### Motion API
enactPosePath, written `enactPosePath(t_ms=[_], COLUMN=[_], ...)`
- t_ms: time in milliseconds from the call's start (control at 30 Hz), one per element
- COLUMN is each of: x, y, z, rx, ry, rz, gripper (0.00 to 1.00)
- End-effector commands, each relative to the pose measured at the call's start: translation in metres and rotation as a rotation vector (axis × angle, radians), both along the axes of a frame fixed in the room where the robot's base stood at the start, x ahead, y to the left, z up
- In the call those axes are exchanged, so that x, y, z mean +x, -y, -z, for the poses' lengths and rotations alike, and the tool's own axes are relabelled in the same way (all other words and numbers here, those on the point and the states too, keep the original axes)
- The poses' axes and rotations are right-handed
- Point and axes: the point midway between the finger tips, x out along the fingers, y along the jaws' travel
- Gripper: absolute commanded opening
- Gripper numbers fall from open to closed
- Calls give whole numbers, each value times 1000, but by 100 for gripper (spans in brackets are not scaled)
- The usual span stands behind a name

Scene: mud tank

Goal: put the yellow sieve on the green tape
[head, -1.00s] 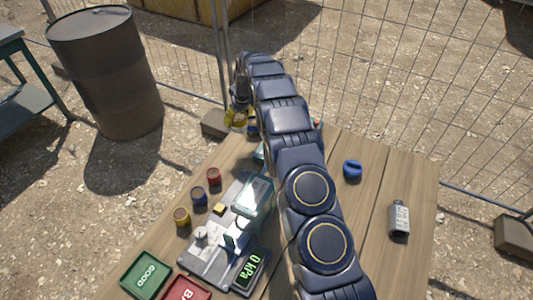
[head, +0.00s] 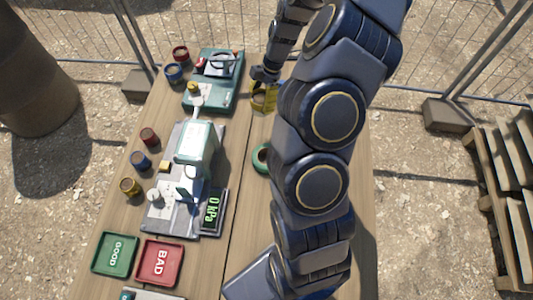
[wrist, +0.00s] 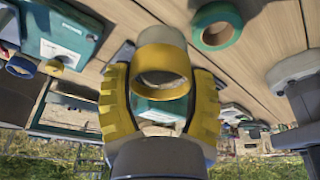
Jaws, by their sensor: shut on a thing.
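My gripper (wrist: 160,100) has yellow fingers and is shut on the yellow sieve (wrist: 165,57), a ring seen between them in the wrist view. In the head view my gripper (head: 263,97) is beyond the green tape, near the right side of the teal machine. The held sieve is hard to tell from the yellow fingers there. The green tape (head: 261,158) is a ring lying on the table, partly hidden by my arm. It also shows in the wrist view (wrist: 217,27), up and right of the sieve and apart from it.
The teal machine (head: 228,97) stands at the far end of the table (head: 235,215). A grey device (head: 158,218) with a clear cover and display stands left of the tape. Several coloured pots (head: 141,160) line the left edge. Green (head: 115,235) and red trays (head: 160,279) sit in front.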

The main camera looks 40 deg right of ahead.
Motion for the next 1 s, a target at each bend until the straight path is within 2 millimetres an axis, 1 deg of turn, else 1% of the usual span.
enactPosePath(t_ms=[33, 100, 200, 300, 433, 533, 700, 1000], x=[-17, -37, -58, -73, -82, -85, -86, -85], y=[-6, -14, -27, -38, -46, -49, -49, -48], z=[-2, -5, -7, -10, -11, -5, 21, 53], rx=[3, 0, -2, -3, -5, -2, -1, -1], ry=[0, 0, 0, 1, 1, -1, -4, -3], rz=[-84, -204, -354, -468, -551, -573, -575, -570], gripper=[25, 25, 25, 25, 25, 25, 25, 25])
